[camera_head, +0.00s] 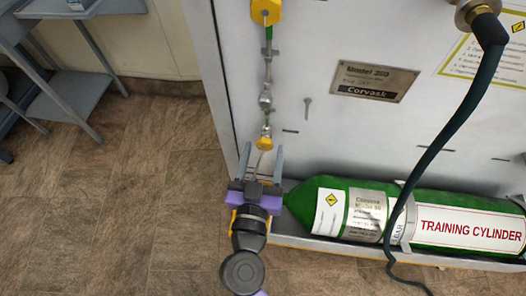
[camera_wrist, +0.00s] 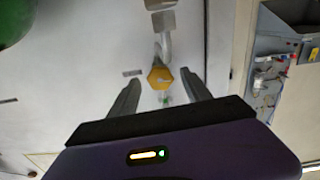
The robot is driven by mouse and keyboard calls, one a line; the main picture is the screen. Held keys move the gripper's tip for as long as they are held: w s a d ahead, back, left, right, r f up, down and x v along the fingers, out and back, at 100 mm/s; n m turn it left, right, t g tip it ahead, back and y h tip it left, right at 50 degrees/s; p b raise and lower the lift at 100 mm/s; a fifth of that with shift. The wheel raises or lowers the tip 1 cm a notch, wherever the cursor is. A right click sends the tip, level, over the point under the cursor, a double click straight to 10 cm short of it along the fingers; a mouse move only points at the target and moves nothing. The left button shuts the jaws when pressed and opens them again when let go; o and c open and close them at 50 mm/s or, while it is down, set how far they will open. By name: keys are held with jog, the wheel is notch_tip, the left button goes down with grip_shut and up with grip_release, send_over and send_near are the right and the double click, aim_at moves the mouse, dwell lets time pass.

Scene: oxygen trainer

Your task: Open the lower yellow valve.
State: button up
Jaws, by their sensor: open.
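The lower yellow valve (camera_head: 264,143) is a small yellow knob on the thin pipe line along the left edge of the white panel. My gripper (camera_head: 262,152) is just below it in the head view, with its two fingers open and pointing up toward it. In the wrist view the yellow valve (camera_wrist: 160,77) shows between and slightly beyond the fingertips of my gripper (camera_wrist: 163,88). No contact with the valve is visible. The upper yellow valve (camera_head: 265,11) sits at the top of the same line.
A green training cylinder (camera_head: 330,205) lies on the panel's lower shelf, right of my gripper. A dark hose (camera_head: 447,125) hangs across the panel and cylinder. A grey table (camera_head: 72,82) stands at far left. The brown floor left of the panel is clear.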

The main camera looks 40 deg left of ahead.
grip_shut()
jog(key=shift+n, duration=0.7)
jog(key=shift+n+b, duration=0.45)
jog(key=shift+n, duration=1.25)
grip_release()
jog(key=v, duration=0.7)
jog(key=shift+s+d+b, duration=0.2)
jog(key=shift+s+b, duration=0.15)
jog(key=shift+b, duration=0.05)
